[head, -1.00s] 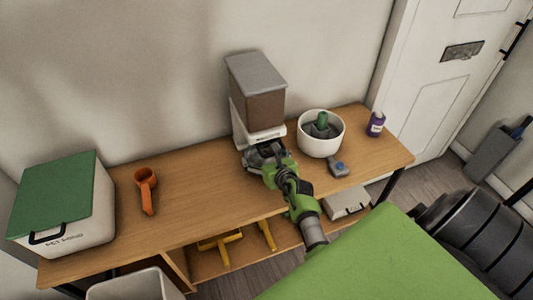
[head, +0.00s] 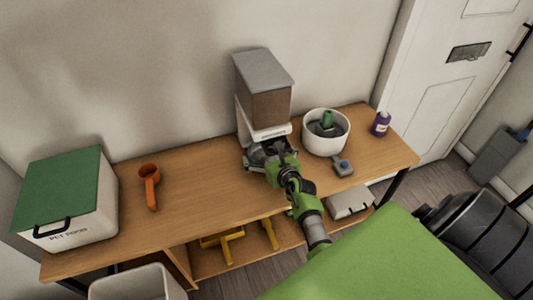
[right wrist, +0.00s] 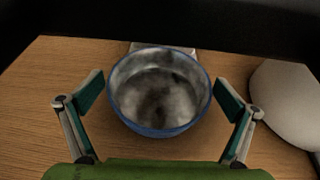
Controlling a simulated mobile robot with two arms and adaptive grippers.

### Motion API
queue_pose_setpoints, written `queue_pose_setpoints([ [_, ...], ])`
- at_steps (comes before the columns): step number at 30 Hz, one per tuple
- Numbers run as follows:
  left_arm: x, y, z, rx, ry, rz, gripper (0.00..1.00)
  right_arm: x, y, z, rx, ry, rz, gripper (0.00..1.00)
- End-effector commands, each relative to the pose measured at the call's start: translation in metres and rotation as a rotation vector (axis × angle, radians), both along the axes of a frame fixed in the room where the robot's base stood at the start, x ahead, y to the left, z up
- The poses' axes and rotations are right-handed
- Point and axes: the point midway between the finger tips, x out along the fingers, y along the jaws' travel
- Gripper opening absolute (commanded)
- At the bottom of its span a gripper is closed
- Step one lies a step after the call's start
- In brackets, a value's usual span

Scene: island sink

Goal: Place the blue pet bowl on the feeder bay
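The blue pet bowl (right wrist: 158,128) shows in the right wrist view, with a blue rim and a mottled grey inside; it looks upright and empty. My right gripper (right wrist: 160,92) is open, with one finger on each side of the bowl and small gaps between. In the head view my right gripper (head: 264,154) is low at the front of the pet feeder (head: 265,90) and mostly hides the bowl. The feeder's pale base (right wrist: 165,47) shows just behind the bowl; I cannot tell whether the bowl rests on the bay. My left gripper is not in view.
On the wooden bench (head: 200,190) are a white pot with a green-handled tool (head: 326,143), a small grey item with a blue top (head: 343,167), a purple bottle (head: 381,124), an orange scoop (head: 150,186) and a green-lidded pet food bin (head: 65,200).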

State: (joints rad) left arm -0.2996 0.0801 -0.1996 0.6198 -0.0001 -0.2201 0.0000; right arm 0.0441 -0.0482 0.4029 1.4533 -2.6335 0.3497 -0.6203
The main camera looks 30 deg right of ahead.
Motion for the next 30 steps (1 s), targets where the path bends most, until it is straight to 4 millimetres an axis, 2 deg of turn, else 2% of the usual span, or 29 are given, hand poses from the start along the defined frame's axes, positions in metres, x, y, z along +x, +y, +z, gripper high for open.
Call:
queue_pose_setpoints([
  [1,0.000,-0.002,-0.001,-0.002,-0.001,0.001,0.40,-0.007,0.002,-0.015,0.006,0.028,0.004,1.00],
  [4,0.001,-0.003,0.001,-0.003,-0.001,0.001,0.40,-0.007,0.002,-0.010,0.005,0.029,0.004,1.00],
  [7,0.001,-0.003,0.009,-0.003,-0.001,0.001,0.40,-0.007,0.002,0.003,0.006,0.026,0.004,1.00],
  [21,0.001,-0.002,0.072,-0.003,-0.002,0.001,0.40,-0.082,0.017,0.042,0.003,0.018,0.003,1.00],
  [25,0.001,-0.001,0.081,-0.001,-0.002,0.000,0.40,-0.100,0.020,0.048,0.002,0.017,0.003,1.00],
  [30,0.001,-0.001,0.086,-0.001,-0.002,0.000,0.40,-0.110,0.022,0.051,0.003,0.014,0.003,1.00],
])
